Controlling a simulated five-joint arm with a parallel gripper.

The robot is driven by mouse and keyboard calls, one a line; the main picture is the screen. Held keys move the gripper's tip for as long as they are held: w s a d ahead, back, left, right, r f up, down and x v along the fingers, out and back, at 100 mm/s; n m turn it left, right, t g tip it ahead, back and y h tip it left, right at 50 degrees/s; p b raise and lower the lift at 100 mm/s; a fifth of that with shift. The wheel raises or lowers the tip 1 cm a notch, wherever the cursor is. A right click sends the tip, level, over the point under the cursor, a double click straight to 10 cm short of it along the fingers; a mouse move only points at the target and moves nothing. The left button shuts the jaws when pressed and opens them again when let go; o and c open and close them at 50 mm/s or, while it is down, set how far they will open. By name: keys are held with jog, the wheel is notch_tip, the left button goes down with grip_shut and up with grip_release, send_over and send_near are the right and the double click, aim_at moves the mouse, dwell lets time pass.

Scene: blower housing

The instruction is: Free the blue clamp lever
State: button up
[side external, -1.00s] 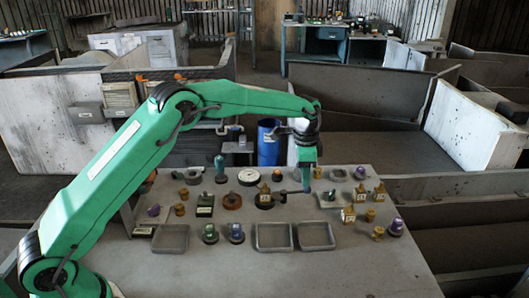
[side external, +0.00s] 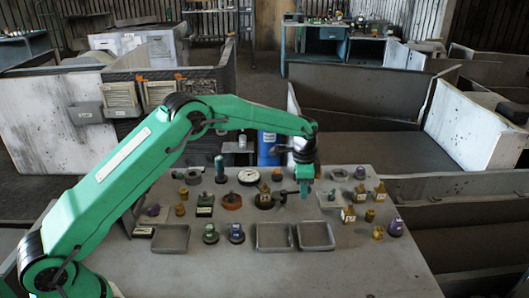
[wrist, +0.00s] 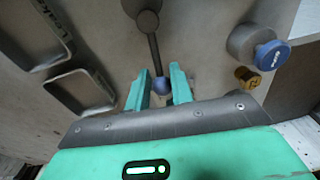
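The blue clamp lever (wrist: 154,52) is a thin dark rod with a blue ball knob (wrist: 161,86), running from a dark round hub (wrist: 148,20) in the wrist view. My gripper (wrist: 161,80) is open, with one green finger on each side of the ball. Narrow gaps seem to show between ball and fingers. In the side external view my gripper (side external: 305,192) points down, low over the bench at the lever's right end. The lever's dark arm (side external: 286,192) shows to its left, and its knob is hidden there.
The grey bench (side external: 300,268) holds several knobs, brass parts and a round white gauge (side external: 248,176). Empty grey trays (side external: 274,237) line the front. In the wrist view a blue-topped knob (wrist: 272,54) and a brass part (wrist: 247,77) stand to the right.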

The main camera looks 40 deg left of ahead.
grip_shut()
jog(key=shift+s+d+m, duration=0.1)
jog(key=shift+m, duration=0.2)
jog(key=m, duration=0.1)
jog(key=s+m, duration=0.1)
jog(key=m, duration=0.1)
jog(key=shift+s+d+r, duration=0.1)
jog(key=shift+s+d, duration=0.1)
jog(key=shift+d, duration=0.15)
jog(key=s+m, duration=0.1)
jog(key=m, duration=0.1)
jog(key=s+m, duration=0.1)
jog(key=m, duration=0.1)
jog(key=shift+s+d+m, duration=0.1)
jog(key=shift+d+m, duration=0.1)
jog(key=shift+m, duration=0.1)
jog(key=s+m, duration=0.1)
jog(key=m, duration=0.2)
jog(key=shift+s+a+m, duration=0.2)
jog(key=shift+s+m, duration=0.2)
jog(key=shift+s+a+m, duration=0.3)
jog(key=shift+s+m, duration=0.15)
jog(key=shift+m, duration=0.55)
jog(key=shift+s+a+m, duration=0.25)
jog(key=shift+s+m, duration=0.2)
jog(key=shift+m, duration=0.55)
